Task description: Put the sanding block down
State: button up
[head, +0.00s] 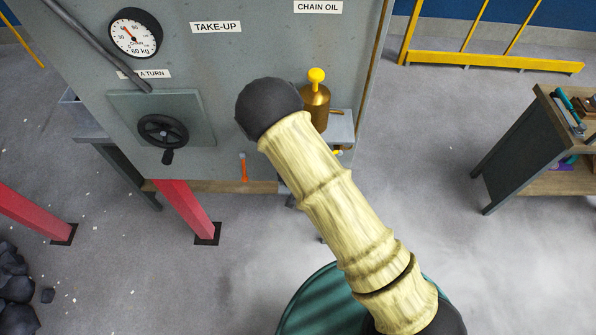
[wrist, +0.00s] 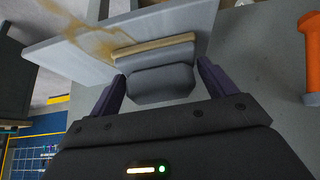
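The sanding block (wrist: 162,82), a dark grey body with a tan pad edge, shows in the wrist view between the fingertips of my gripper (wrist: 160,76). The tan edge faces a pale grey shelf (wrist: 75,48) with a brown stain. I cannot tell whether the block touches the shelf. In the head view my sleeved arm hides the gripper and block; part of the shelf (head: 342,126) shows to its right.
A brass oil can (head: 314,108) with a yellow top stands by the shelf, close to my arm. The grey machine panel (head: 215,75) carries a gauge and a handwheel (head: 163,131). An orange-handled thing (wrist: 310,60) hangs at the right. A tool bench (head: 545,150) stands right.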

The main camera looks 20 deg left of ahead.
jog(key=shift+o, duration=1.4)
jog(key=shift+f, duration=0.1)
jog(key=shift+f, duration=0.1)
jog(key=b+v, duration=0.4)
jog(key=v, duration=1.3)
jog(key=shift+r, duration=0.25)
